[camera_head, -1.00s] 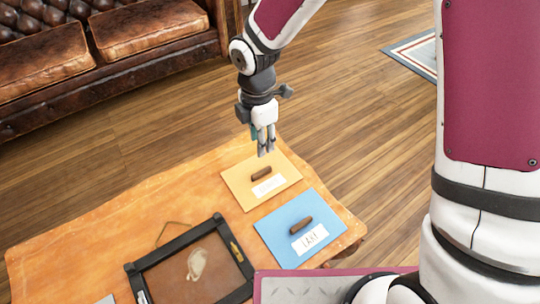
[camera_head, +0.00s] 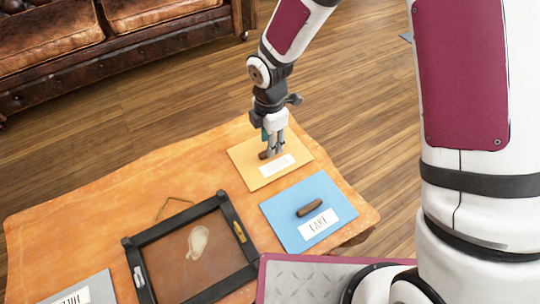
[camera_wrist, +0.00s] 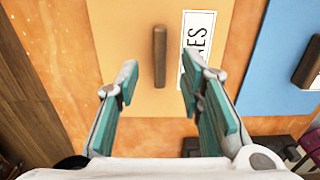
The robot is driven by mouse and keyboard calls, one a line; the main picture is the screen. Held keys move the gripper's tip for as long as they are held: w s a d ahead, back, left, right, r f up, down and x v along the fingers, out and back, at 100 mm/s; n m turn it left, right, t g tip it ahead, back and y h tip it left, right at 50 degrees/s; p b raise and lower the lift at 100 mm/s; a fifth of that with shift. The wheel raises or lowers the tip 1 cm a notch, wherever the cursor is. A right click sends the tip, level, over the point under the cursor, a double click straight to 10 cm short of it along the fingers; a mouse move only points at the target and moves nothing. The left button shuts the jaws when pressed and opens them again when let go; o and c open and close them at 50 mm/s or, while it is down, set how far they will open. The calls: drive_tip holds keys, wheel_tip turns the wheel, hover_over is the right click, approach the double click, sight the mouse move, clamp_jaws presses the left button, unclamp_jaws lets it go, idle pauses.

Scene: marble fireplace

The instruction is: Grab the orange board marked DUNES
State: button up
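The orange board (camera_head: 256,179) lies flat on the wooden table, with a white label and a brown bar handle on top. In the wrist view the orange board (camera_wrist: 126,45) fills the middle, its label (camera_wrist: 198,35) partly hidden by a finger so that only the ending "NES" or "ES" reads. The brown handle (camera_wrist: 160,57) stands between and ahead of the two fingers. My gripper (camera_head: 273,152) is over this board. The wrist view shows my gripper (camera_wrist: 157,80) open, teal pads apart on either side of the handle, with nothing between them touching it.
A blue board (camera_head: 290,217) marked LAKE, with its own brown handle, lies close beside the orange one. A dark-framed picture (camera_head: 178,232) and a grey labelled board (camera_head: 98,287) lie further left. The table's (camera_head: 100,205) back left is bare.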

wheel_tip(320, 180, down, 3)
drive_tip(key=shift+f+b, duration=0.1)
drive_tip(key=shift+b, duration=0.5)
clamp_jaws()
